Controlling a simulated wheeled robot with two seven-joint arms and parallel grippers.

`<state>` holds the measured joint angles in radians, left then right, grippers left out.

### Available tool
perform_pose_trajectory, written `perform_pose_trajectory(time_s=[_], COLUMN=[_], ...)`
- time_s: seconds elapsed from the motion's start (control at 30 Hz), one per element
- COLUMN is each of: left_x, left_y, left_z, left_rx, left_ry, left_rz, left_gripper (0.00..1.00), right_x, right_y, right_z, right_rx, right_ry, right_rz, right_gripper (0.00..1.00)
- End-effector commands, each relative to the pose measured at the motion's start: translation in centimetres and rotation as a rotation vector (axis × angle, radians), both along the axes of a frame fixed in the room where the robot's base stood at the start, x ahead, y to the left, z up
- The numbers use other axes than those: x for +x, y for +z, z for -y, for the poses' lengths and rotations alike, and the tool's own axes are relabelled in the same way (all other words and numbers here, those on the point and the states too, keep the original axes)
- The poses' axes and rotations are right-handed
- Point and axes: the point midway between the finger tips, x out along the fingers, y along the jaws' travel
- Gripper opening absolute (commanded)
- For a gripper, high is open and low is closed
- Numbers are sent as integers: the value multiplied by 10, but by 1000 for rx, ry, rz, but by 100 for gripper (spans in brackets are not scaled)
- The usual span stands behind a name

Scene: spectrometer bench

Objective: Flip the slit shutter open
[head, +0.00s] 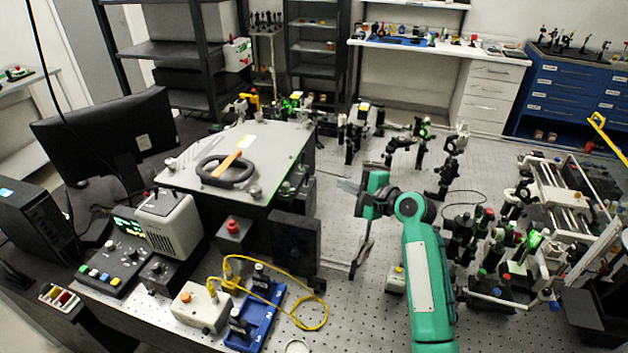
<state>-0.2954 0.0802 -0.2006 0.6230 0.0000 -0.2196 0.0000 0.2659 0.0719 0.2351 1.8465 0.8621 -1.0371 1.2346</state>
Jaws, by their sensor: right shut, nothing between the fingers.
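The spectrometer housing is a large dark box with a grey lid (270,165), left of centre in the head view. A dark ring-shaped handle (213,172) with an orange strip (228,162) lies on the lid. A black square plate (294,243) stands at the housing's front right; I cannot tell whether it is the slit shutter or whether that is open. My right gripper (347,187), on a green arm, is shut and empty. My left gripper is out of view.
A blue tray (266,328), a yellow cable (322,310) and a beige box (200,307) are at the front. A grey speaker-like unit (170,225) stands left. Optics mounts (480,225) crowd the right. Some perforated bench (345,325) is clear.

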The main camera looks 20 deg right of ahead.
Motion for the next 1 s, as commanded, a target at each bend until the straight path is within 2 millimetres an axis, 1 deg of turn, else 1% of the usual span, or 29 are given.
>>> perform_pose_trajectory(time_s=[0.03,0.13,0.5,0.63,0.77,1.0], left_x=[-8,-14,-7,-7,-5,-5], left_y=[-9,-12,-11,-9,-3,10], left_z=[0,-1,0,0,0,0], left_rx=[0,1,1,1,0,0], left_ry=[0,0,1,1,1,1], left_rz=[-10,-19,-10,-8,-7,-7], left_gripper=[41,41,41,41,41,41], right_x=[0,0,0,4,18,53], right_y=[-8,-11,-10,-10,-12,-21], right_z=[0,0,0,-2,-9,-28], right_rx=[1,1,0,1,2,3], right_ry=[-1,-1,0,-1,0,1], right_rz=[0,0,1,0,-1,-2], right_gripper=[0,0,0,0,0,0])
